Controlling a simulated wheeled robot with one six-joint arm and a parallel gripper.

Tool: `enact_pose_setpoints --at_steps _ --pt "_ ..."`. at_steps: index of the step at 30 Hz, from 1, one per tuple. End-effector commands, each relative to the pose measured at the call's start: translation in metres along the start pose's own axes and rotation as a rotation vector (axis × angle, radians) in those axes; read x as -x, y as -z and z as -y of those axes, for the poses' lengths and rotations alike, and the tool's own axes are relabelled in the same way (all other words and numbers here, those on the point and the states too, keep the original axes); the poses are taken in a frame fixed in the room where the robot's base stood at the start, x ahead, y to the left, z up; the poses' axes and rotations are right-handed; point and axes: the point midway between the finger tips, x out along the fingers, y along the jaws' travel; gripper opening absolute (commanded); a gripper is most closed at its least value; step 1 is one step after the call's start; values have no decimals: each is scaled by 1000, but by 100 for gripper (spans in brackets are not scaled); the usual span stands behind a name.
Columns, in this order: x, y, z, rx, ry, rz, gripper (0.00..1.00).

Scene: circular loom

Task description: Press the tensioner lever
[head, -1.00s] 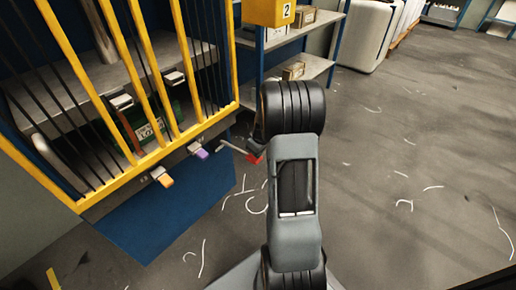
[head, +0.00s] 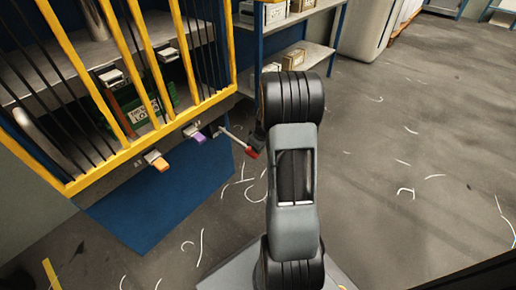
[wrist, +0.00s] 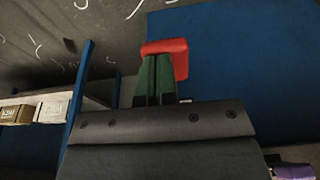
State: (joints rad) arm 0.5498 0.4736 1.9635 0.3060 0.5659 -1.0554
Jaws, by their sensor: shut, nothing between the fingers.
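The tensioner lever appears to be the grey rod with a red grip (head: 252,153), sticking out from the loom's front at the right and sloping down to its red end. In the wrist view the red grip (wrist: 178,50) lies just beyond my fingertips. My gripper (wrist: 153,58) has its green fingers shut together with nothing between them. The tips overlap the grip and seem to rest against it; exact contact is hard to see. In the head view my arm hides most of the gripper.
An orange-tipped pedal (head: 158,161) and a purple-tipped one (head: 195,133) stick out left of the lever. The loom's yellow barred guard (head: 150,139) stands behind them. A blue mat (head: 160,205) lies below. A shelf (head: 315,65) stands at the back; the floor right is open.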

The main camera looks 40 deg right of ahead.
Motion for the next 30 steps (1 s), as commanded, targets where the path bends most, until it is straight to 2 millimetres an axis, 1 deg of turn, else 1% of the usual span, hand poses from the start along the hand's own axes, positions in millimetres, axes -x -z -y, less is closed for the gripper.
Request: enact_pose_setpoints --at_steps 1,3,5,7,14,16,22,27,30 --pt "-5 -3 1 0 5 8 0" --pt "-4 -3 1 0 5 8 0" --pt "-1 -3 2 0 5 8 0" --pt "6 -1 2 1 5 7 0" --pt "51 7 3 5 0 0 0" --pt "63 -1 2 2 0 0 0" --pt "98 -16 2 3 -1 -1 0" --pt "118 -26 2 4 -1 -1 0" --pt "126 -29 2 5 -1 -1 0"
